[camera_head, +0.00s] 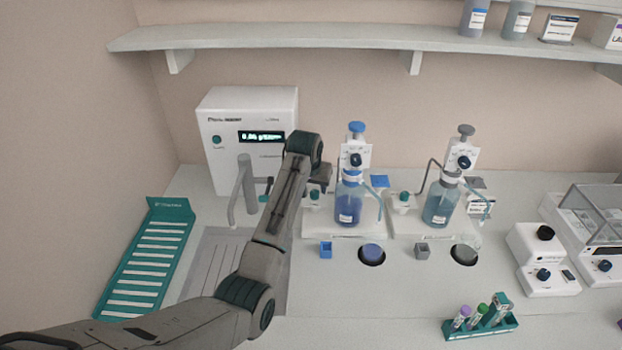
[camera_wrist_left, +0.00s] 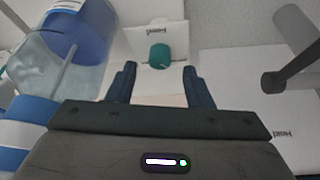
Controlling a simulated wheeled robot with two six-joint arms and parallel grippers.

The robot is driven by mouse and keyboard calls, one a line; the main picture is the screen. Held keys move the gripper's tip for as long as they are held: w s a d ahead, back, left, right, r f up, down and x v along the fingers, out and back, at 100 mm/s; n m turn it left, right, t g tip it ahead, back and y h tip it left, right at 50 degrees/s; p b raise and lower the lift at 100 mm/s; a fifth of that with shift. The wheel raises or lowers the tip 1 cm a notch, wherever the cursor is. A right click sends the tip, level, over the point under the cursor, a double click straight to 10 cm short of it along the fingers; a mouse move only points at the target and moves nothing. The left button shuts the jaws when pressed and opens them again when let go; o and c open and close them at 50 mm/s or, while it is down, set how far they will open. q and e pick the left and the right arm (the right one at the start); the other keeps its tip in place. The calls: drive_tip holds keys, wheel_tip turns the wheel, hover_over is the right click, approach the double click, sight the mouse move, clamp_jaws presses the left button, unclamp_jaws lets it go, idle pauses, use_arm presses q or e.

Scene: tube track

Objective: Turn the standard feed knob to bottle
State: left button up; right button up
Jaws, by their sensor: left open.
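A small green knob (camera_head: 314,194) stands on a white base beside the left dispenser bottle, the one with blue liquid and a blue cap (camera_head: 349,199). My left gripper (camera_head: 322,180) is close to this knob in the head view. In the left wrist view the green knob (camera_wrist_left: 158,54) shows beyond and between the spread fingers of my left gripper (camera_wrist_left: 160,72), with no visible contact. A second green knob (camera_head: 404,196) stands beside the grey-capped dispenser bottle (camera_head: 440,206). The lettering by the knobs is too small to read. My right gripper is out of view.
A white instrument (camera_head: 247,125) with a lit display stands behind my left arm, and a tap (camera_head: 249,184) rises over the sink (camera_head: 208,264). A tube rack (camera_head: 481,328) sits at front right.

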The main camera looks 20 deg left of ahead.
use_arm(q)
drive_tip(key=b+v, duration=0.2)
drive_tip(key=v, duration=0.5)
drive_tip(key=shift+r, duration=0.25)
drive_tip(key=shift+s, duration=0.15)
